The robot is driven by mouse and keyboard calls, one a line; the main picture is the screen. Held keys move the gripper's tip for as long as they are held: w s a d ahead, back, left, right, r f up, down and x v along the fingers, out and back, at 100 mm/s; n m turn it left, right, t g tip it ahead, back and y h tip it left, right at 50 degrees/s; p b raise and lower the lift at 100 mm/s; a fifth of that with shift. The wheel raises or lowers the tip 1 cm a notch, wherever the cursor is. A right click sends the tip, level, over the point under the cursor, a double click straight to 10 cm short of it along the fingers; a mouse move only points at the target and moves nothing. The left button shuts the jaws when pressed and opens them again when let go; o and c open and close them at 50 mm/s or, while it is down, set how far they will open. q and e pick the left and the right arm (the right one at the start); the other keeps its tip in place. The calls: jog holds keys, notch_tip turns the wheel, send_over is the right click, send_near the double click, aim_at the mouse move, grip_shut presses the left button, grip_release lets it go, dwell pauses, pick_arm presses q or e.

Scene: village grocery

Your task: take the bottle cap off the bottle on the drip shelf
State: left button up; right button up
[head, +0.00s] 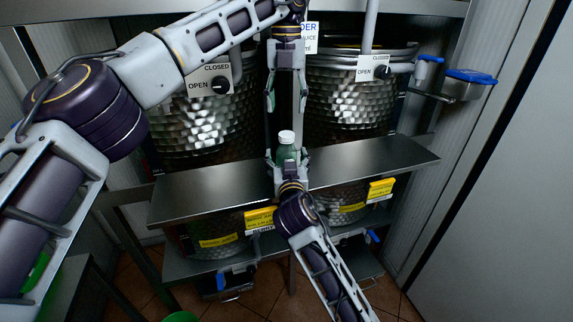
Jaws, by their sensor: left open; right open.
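A green bottle (287,152) stands upright on the metal drip shelf (210,185), near its middle. A white bottle cap (287,136) sits on top of its neck. My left gripper (286,108) points down above the cap, its fingers open and apart from the cap. My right gripper (287,158) comes from the front, with its open fingers on either side of the bottle. The lower part of the bottle is partly hidden by my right gripper, and I cannot tell whether the fingers touch it.
Two dimpled steel vats (345,110) stand behind the shelf, with open/closed dial plates (209,80). A blue-handled tap (470,76) sticks out at the right. Yellow labels (380,190) hang below the shelf's front edge. Both ends of the shelf are bare.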

grip_shut()
dwell(0.4)
pick_arm(q)
jog(key=shift+m, duration=0.3)
